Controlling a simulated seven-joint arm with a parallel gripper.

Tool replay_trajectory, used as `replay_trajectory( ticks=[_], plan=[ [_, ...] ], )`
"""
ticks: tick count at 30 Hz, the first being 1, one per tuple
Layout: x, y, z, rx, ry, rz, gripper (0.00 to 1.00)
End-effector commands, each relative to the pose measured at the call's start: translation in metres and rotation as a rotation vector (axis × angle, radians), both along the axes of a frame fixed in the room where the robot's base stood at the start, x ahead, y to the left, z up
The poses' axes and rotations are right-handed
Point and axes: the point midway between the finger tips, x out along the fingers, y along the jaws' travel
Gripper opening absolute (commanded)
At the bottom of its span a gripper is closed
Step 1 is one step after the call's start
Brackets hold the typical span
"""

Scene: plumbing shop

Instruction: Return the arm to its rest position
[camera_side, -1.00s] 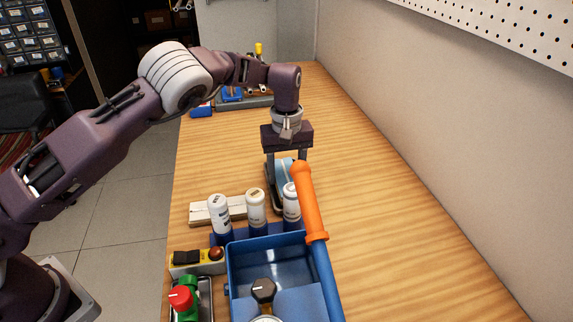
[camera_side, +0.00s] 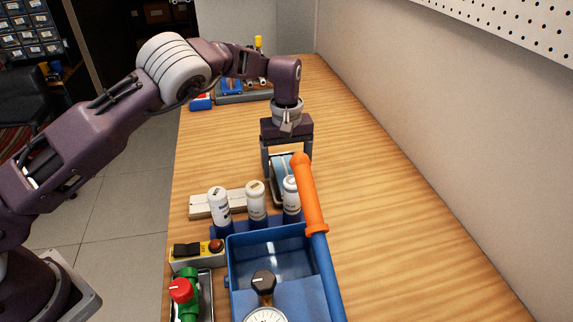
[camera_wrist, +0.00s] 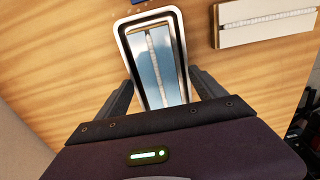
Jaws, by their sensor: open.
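My gripper (camera_side: 286,160) points down over the wooden bench, behind the row of white-capped bottles in the side view. Its two fingers are apart, with nothing held between them. Below it lies a dark-rimmed tray (camera_side: 281,186) with a pale blue inside, partly hidden by a bottle and an orange handle. In the wrist view the tray (camera_wrist: 126,45) has a light rim and a pale strip along its middle. My gripper's fingers (camera_wrist: 160,82) show on either side of its near end. I cannot tell the height between fingertips and tray.
White-capped bottles (camera_side: 256,197) stand in a blue rack. A blue bin (camera_side: 232,258) and an orange-ended blue bar (camera_side: 311,200) are in front. A pale block (camera_side: 198,208) lies left; it shows in the wrist view (camera_wrist: 270,33). The bench's right side (camera_side: 390,200) is clear.

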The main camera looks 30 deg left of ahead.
Motion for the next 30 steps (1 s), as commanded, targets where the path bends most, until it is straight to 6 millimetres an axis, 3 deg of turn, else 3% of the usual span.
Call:
replay_trajectory(
  ticks=[12, 14, 16, 20, 21, 24, 27, 30],
  plan=[
    [0.0, 0.003, 0.073, -0.006, -0.007, 0.001, 0.8],
    [-0.005, 0.01, 0.095, -0.025, -0.024, 0.004, 0.8],
    [-0.02, 0.025, 0.135, -0.066, -0.059, -0.006, 0.8],
    [-0.083, 0.051, 0.214, -0.138, -0.151, -0.096, 0.8],
    [-0.109, 0.056, 0.233, -0.149, -0.182, -0.141, 0.8],
    [-0.178, 0.063, 0.265, -0.144, -0.267, -0.277, 0.8],
    [-0.252, 0.067, 0.274, -0.085, -0.349, -0.436, 0.8],
    [-0.314, 0.069, 0.263, 0.011, -0.414, -0.584, 0.8]
  ],
)
